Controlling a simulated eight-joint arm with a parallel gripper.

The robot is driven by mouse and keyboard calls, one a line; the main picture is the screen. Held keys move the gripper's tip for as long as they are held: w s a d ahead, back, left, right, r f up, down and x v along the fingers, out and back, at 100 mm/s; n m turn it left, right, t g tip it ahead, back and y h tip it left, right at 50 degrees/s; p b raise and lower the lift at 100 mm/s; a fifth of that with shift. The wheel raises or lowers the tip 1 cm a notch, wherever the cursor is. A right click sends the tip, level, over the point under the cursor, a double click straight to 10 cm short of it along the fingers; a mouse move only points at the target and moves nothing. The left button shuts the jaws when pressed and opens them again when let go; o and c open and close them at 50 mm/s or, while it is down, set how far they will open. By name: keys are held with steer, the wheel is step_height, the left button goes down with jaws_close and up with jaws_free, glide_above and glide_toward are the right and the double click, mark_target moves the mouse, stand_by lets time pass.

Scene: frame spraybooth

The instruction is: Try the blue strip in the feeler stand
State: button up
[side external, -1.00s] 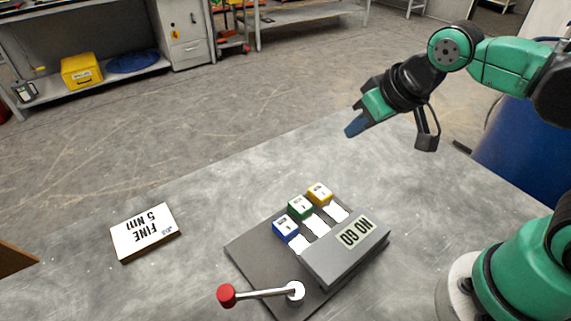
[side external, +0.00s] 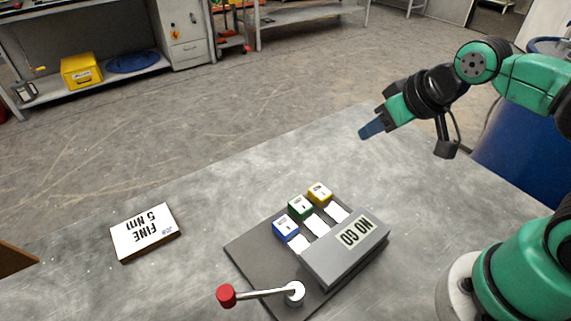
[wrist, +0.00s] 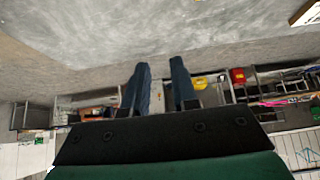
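The grey feeler stand (side external: 254,254) lies on the table, with a raised block marked "NO GO" (side external: 340,262). Three white strips with coloured ends sit in a row on it: the blue strip (side external: 286,228) nearest the lever, then the green strip (side external: 301,206) and the yellow strip (side external: 320,194). The strips run toward the block; whether they reach under it is unclear. My gripper (side external: 371,130) is in the air above and behind the stand, well apart from it. In the wrist view its two dark fingers (wrist: 160,64) are apart with nothing between them.
A lever with a red knob (side external: 227,296) is at the front of the stand. A white block marked "FINE 5 Nm" (side external: 145,231) lies left of the stand. The table between them and behind the stand is clear. A blue drum (side external: 525,150) stands at the right.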

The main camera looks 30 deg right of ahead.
steer(key=shift+o, duration=1.4)
steer(key=w+a+f+g+y, duration=0.1)
steer(key=a+f+g, duration=0.1)
steer(key=a, duration=0.5)
steer(key=shift+a+n+g, duration=0.3)
steer(key=shift+g, duration=0.4)
steer(key=g+h, duration=0.1)
steer(key=g, duration=0.3)
glide_above(292, 232)
step_height(292, 232, down, 4)
steer(key=shift+f, duration=3)
jaws_close()
